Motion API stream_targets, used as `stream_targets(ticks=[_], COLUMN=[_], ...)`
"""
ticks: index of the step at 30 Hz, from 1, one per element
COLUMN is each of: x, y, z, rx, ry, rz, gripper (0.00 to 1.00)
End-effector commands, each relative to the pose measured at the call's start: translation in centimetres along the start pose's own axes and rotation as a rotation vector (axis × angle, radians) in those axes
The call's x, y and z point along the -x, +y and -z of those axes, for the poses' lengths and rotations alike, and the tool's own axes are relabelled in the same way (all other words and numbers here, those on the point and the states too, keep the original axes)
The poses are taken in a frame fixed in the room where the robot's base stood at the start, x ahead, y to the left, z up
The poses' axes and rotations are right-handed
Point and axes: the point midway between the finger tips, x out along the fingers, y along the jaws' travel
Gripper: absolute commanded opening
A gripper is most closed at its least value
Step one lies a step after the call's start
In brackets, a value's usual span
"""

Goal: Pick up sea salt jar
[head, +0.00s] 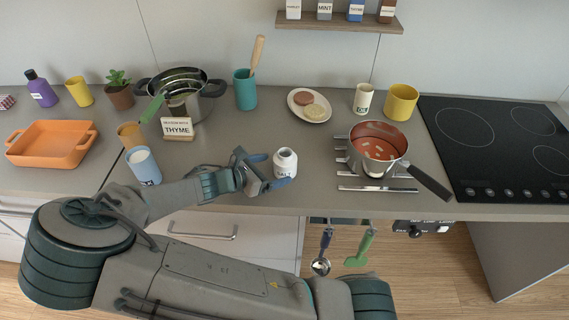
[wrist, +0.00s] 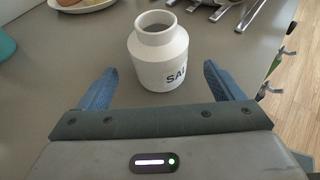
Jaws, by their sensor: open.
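The sea salt jar (head: 286,160) is a white, open-topped jar with "SALT" lettering. It stands upright on the grey counter near its front edge. In the wrist view the jar (wrist: 158,52) stands just ahead of my gripper, centred between the two blue fingers. My gripper (head: 268,178) is open, low over the counter, and reaches the jar from the left in the head view. In the wrist view the fingers of my gripper (wrist: 158,85) lie on either side of the jar's lower body, with gaps between them and it. The jar's base is partly hidden in the head view.
A red-filled pot (head: 376,146) stands on a metal trivet (head: 378,188) to the right. A blue-and-white cup (head: 144,167) and a thyme sign (head: 178,127) stand to the left. Utensils (head: 322,262) hang below the counter edge.

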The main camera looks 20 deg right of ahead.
Motion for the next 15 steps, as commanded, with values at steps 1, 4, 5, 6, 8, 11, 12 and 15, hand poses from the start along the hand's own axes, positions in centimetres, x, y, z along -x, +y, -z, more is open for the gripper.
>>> stream_targets(ticks=[1, 4, 5, 6, 8, 11, 12, 15], x=[-0.3, -0.7, -0.9, -1.3, -2.0, -3.2, -3.6, -4.8], y=[0.0, 0.0, 0.0, 0.0, -0.1, 0.0, 0.0, 0.0], z=[0.0, -0.1, -0.1, -0.1, -0.1, -0.1, -0.1, 0.0], rx=[0.0, 0.0, 0.0, -0.001, 0.0, 0.0, 0.001, 0.0], ry=[-0.001, 0.0, -0.001, -0.001, -0.003, -0.003, -0.003, -0.002], rz=[0.0, 0.001, 0.002, 0.002, 0.004, 0.003, 0.003, 0.003], gripper=[0.87, 0.87, 0.87, 0.87, 0.87, 0.87, 0.87, 0.87])
